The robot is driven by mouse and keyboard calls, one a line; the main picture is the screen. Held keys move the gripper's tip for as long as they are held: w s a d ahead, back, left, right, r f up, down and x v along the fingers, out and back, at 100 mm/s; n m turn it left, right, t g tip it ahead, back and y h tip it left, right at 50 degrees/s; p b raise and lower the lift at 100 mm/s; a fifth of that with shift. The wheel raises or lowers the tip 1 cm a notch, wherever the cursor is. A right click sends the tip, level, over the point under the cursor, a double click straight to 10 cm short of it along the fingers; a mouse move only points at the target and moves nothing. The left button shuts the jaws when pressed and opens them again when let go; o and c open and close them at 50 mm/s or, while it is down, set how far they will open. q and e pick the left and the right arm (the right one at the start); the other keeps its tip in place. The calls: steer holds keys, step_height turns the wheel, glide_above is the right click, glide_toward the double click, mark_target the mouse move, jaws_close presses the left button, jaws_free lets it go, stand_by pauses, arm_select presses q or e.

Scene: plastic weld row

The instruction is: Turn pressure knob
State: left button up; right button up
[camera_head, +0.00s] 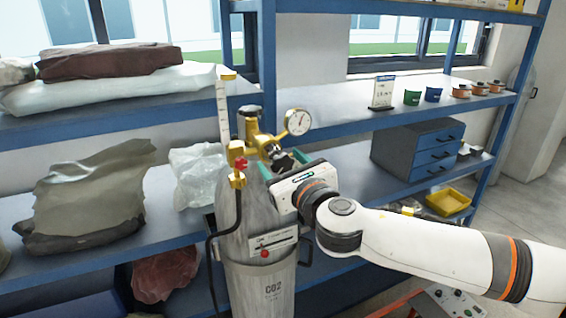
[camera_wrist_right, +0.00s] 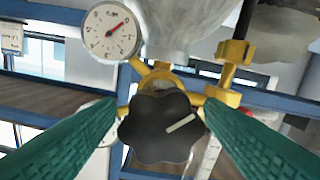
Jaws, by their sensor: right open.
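The black lobed pressure knob (camera_wrist_right: 160,127) faces the right wrist camera, with a pale line pointing up and to the right. In the head view the knob (camera_head: 281,160) sits on the brass regulator, partly hidden by my right gripper (camera_head: 287,164). The right gripper is open; its green fingers (camera_wrist_right: 160,140) lie on either side of the knob, and I cannot tell whether they touch it. A round gauge (camera_wrist_right: 112,30) with a red needle is beside it; the gauge (camera_head: 298,121) also shows in the head view. My left gripper is out of view.
The grey CO2 cylinder (camera_head: 273,278) stands before blue shelves (camera_head: 350,170). A red knob (camera_head: 241,163) and a black hose (camera_head: 210,245) are left of the regulator. Bags, a drawer cabinet (camera_head: 420,148) and a yellow tray (camera_head: 448,200) occupy the shelves.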

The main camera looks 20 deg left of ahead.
steer(key=shift+c, duration=0.2)
steer(key=c, duration=0.9)
steer(key=shift+m, duration=0.3)
